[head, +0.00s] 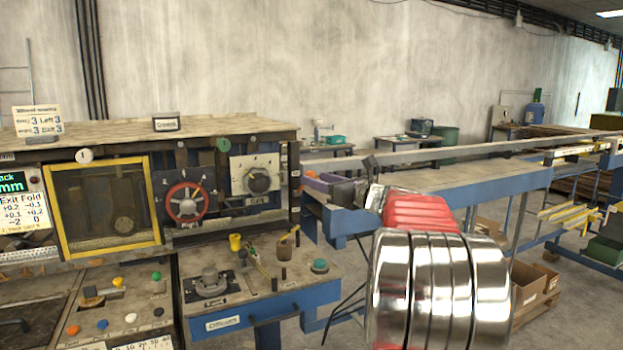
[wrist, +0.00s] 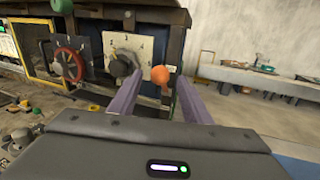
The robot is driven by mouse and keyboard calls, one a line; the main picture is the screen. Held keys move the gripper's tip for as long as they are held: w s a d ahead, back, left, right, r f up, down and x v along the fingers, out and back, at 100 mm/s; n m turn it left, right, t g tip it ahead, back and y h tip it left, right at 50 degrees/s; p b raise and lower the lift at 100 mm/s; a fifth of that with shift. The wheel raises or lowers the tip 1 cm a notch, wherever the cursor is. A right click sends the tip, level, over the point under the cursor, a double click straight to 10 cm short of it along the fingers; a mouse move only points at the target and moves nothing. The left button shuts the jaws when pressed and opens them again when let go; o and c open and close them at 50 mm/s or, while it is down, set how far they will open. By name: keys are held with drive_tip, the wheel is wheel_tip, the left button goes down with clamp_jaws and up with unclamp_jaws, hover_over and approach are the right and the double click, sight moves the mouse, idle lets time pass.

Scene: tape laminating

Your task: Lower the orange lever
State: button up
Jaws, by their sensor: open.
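The orange lever shows in the wrist view as a round orange knob (wrist: 160,75) near the right edge of the machine front. My gripper (wrist: 158,80) is open, with its two purple fingers either side of the knob in that view. I cannot tell whether the fingers touch it or how far beyond the tips it lies. The lever's shaft is hard to make out. In the head view my gripper (head: 312,182) is at the machine's right edge.
A dial plate (head: 255,174) and a red handwheel (head: 186,202) are on the machine front, left of my gripper. Below, a control bench (head: 245,292) carries several small knobs. A long blue table (head: 450,182) runs off to the right. Open room shows beyond it.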

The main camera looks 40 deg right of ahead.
sight(310, 174)
drive_tip(key=shift+w, duration=2)
